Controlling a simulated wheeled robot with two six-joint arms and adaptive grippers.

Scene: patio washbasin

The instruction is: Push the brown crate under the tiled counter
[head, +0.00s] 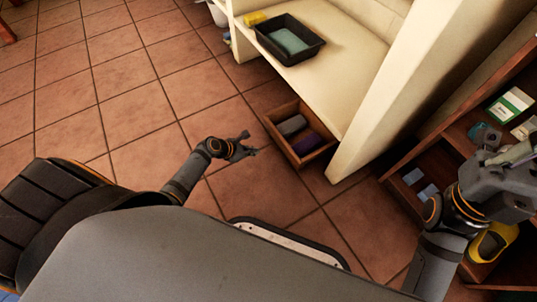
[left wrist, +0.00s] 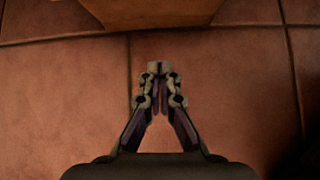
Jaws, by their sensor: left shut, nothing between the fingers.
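The brown crate (head: 317,156) stands on the tiled floor with grey and purple items inside. Its far side is partly beneath the edge of the cream counter (head: 335,85), while its near part sticks out. Part of a brown face of the crate also shows at the top of the left wrist view (left wrist: 150,12). My left gripper (head: 246,147) is shut and empty, low over the floor to the left of the crate, with a gap between them. In the left wrist view its fingertips (left wrist: 159,68) point toward the crate. My right gripper (head: 518,153) is by the shelves; its fingers are unclear.
A black tray (head: 263,37) with a green item and a yellow sponge (head: 254,19) sit on the cream surface. A cream upright wall (head: 365,130) stands just right of the crate. Wooden shelves (head: 405,190) with boxes are at the right. Floor to the left is clear.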

